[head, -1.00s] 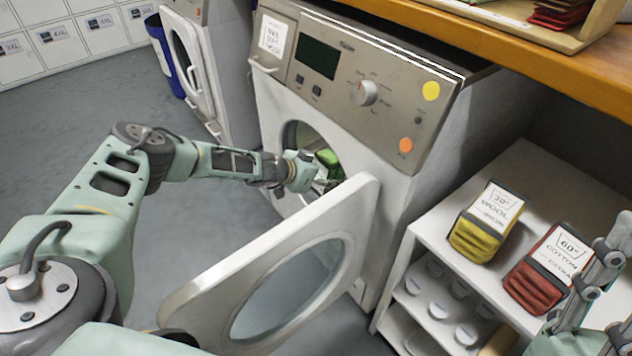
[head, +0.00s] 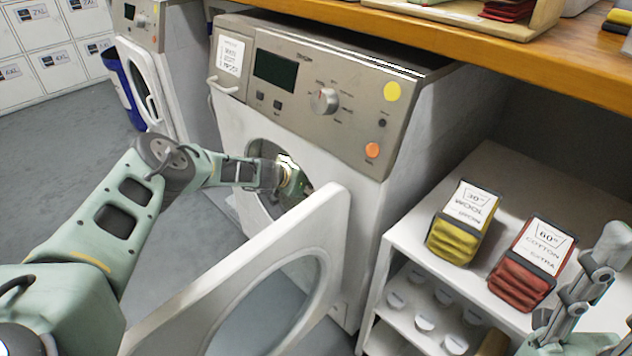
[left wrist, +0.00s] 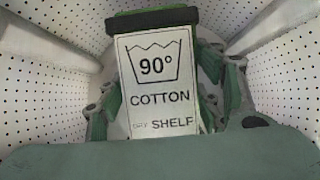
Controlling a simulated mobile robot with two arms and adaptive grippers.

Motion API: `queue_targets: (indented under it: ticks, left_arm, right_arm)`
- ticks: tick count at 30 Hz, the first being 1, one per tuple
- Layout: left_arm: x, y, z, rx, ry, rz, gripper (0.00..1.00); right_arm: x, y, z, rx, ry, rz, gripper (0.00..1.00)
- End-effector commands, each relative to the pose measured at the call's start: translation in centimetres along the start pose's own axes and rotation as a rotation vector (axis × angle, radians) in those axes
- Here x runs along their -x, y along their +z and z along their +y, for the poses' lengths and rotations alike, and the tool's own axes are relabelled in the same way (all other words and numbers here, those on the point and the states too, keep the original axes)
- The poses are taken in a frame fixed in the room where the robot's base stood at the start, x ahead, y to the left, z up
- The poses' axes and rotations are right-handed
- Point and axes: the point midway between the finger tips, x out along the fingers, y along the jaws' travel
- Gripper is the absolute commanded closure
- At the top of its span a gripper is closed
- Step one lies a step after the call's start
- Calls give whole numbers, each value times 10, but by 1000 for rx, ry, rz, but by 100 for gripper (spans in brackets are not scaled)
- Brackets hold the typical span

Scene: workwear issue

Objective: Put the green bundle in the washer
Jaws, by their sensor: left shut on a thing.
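The washer (head: 405,150) stands in the middle of the head view with its round door (head: 255,285) swung open toward me. My left gripper (left wrist: 165,95) is inside the drum (left wrist: 50,95), shut on the green bundle (left wrist: 205,90). The bundle has a dark band and a white label (left wrist: 158,80) reading 90° cotton, dry shelf. In the head view the bundle is hidden by my gripper and the door opening. My right gripper (head: 600,270) is partly in view at the right edge; its fingertips are not clear.
A yellow bundle (head: 455,242) and a red bundle (head: 522,285) sit on the white shelf unit (head: 480,175) right of the washer. A wooden counter (head: 500,50) runs above. Another washer (head: 165,60) with its door ajar and a blue bin (head: 122,92) stand at the left.

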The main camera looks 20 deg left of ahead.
Motion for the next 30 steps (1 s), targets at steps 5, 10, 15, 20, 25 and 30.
queue_targets:
  ticks: [5, 10, 15, 20, 25, 30]
  left_arm:
    - [0, -1, 0, 0, 0, 1, 28]
    - [0, 0, 0, 0, 0, 0, 18]
    - [0, 0, 0, 0, 0, 0, 18]
    - [1, 2, 0, 1, 0, -2, 18]
    - [13, 3, -1, 4, -1, -3, 18]
    - [36, 0, -1, 4, 0, 2, 18]
  right_arm:
    - [0, 0, 0, 0, 0, 0, 60]
    - [0, 0, 0, 0, 0, 1, 60]
    - [0, 0, 0, 0, 0, 1, 60]
    - [-1, 0, 1, 2, 3, 4, 60]
    - [-1, 0, 1, 1, 2, 3, 60]
    - [0, 0, 0, 1, 1, 2, 60]
